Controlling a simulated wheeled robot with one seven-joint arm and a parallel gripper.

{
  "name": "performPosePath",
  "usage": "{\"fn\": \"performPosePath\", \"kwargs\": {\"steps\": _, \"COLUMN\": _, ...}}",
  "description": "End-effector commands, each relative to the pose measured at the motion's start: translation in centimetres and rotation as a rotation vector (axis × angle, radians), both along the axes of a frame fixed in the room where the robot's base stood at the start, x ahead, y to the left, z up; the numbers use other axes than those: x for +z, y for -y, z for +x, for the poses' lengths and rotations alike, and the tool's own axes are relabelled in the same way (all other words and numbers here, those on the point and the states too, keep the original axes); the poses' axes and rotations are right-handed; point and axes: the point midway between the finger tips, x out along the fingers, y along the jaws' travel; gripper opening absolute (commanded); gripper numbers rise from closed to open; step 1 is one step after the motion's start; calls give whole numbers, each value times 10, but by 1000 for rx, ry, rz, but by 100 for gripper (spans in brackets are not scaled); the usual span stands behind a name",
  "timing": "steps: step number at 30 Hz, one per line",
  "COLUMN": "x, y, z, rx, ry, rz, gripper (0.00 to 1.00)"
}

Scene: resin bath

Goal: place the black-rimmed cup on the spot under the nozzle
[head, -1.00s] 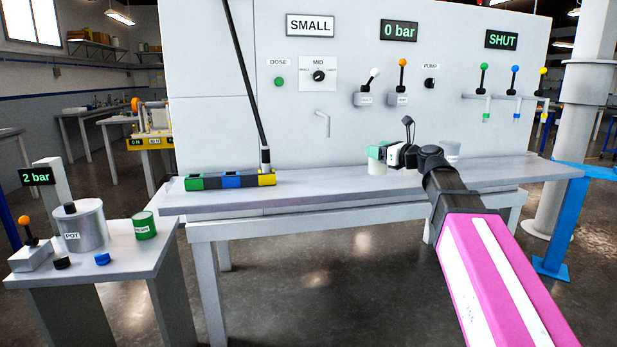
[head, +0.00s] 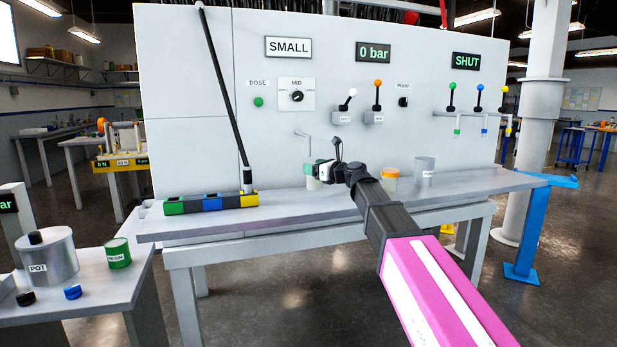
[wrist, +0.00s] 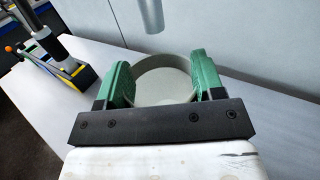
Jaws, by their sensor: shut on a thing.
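My gripper (head: 316,172) is shut on a pale cup (head: 313,184) at the bench. In the wrist view the cup (wrist: 163,82) sits between the two green fingers, its open top facing up; I cannot make out a black rim. The nozzle (head: 304,133) is a bent grey pipe on the panel. In the wrist view the nozzle's end (wrist: 151,18) shows just beyond and above the cup. The spot under the nozzle is not visible. I cannot tell whether the cup touches the bench.
An orange-rimmed cup (head: 391,181) and a grey cup (head: 424,170) stand to the right on the bench (head: 290,220). A block with coloured sections (head: 210,203) and a black rod (head: 224,98) are at the left. Levers (head: 377,95) stick out of the panel above.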

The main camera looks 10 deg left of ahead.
Motion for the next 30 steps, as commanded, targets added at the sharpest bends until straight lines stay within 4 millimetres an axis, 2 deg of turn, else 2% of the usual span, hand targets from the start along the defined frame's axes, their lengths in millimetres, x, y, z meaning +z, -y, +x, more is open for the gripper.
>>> {"fn": "performPosePath", "kwargs": {"steps": 3, "x": 1, "y": -18, "z": 11, "rx": 0, "ry": 0, "rz": 0, "gripper": 39}}
{"fn": "performPosePath", "kwargs": {"steps": 6, "x": 0, "y": -24, "z": 14, "rx": 0, "ry": 0, "rz": 0, "gripper": 39}}
{"fn": "performPosePath", "kwargs": {"steps": 11, "x": -6, "y": -25, "z": 14, "rx": -1, "ry": 0, "rz": -1, "gripper": 39}}
{"fn": "performPosePath", "kwargs": {"steps": 18, "x": -34, "y": -25, "z": 13, "rx": -1, "ry": -1, "rz": 0, "gripper": 39}}
{"fn": "performPosePath", "kwargs": {"steps": 29, "x": -37, "y": -25, "z": 14, "rx": -1, "ry": 0, "rz": 0, "gripper": 39}}
{"fn": "performPosePath", "kwargs": {"steps": 30, "x": -38, "y": -25, "z": 14, "rx": -1, "ry": 0, "rz": 0, "gripper": 65}}
